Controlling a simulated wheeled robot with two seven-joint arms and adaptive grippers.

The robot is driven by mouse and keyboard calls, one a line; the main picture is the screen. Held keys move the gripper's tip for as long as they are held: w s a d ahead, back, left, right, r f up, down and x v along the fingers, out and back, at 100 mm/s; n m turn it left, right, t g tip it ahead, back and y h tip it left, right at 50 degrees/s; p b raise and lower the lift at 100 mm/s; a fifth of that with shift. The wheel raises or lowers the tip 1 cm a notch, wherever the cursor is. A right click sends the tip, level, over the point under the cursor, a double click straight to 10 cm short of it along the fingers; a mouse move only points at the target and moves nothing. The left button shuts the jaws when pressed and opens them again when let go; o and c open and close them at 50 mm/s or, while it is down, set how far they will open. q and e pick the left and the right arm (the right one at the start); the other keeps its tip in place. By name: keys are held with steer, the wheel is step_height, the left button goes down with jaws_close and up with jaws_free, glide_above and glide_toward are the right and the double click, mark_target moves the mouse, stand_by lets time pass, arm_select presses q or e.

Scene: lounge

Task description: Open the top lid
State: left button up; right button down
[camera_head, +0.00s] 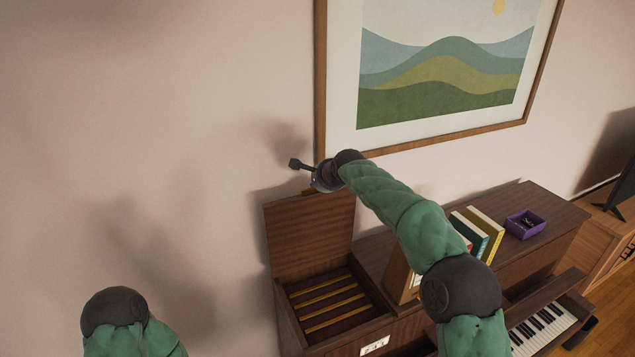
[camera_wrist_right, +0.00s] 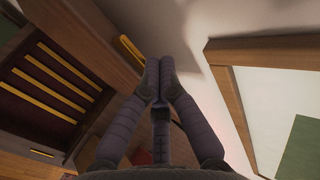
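The top lid (camera_head: 311,234) of the brown piano (camera_head: 520,262) stands raised, close to upright, at the piano's left end near the wall. Below it the compartment (camera_head: 330,300) is open and shows dark lining with several yellow bars. A yellow handle (camera_wrist_right: 132,52) sits at the lid's edge in the right wrist view. My right gripper (camera_head: 294,164) is above the lid's top edge, near the wall. In the right wrist view its fingers (camera_wrist_right: 159,75) are together with nothing between them, beside the handle and apparently apart from it. My left arm shows at the bottom left; its gripper is out of view.
Several books (camera_head: 478,235) and a purple box (camera_head: 525,224) stand on the piano top, right of the opening. A framed picture (camera_head: 440,70) hangs on the wall, close to my right wrist. The piano keys (camera_head: 538,325) are at the lower right.

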steer(key=shift+s+a+f, duration=0.1)
steer(key=shift+a+f, duration=0.05)
steer(key=shift+f, duration=0.4)
steer(key=shift+s+a+f, duration=0.1)
steer(key=shift+a+f, duration=0.05)
steer(key=shift+f, duration=0.4)
steer(key=c, duration=1.2)
jaws_free()
steer(key=shift+c, duration=0.2)
steer(key=shift+w, duration=0.1)
steer(key=shift+s+d+r, duration=0.15)
steer(key=shift+s+r, duration=0.15)
steer(key=shift+r, duration=0.1)
steer(key=v, duration=1.1)
steer(key=shift+r, duration=0.6)
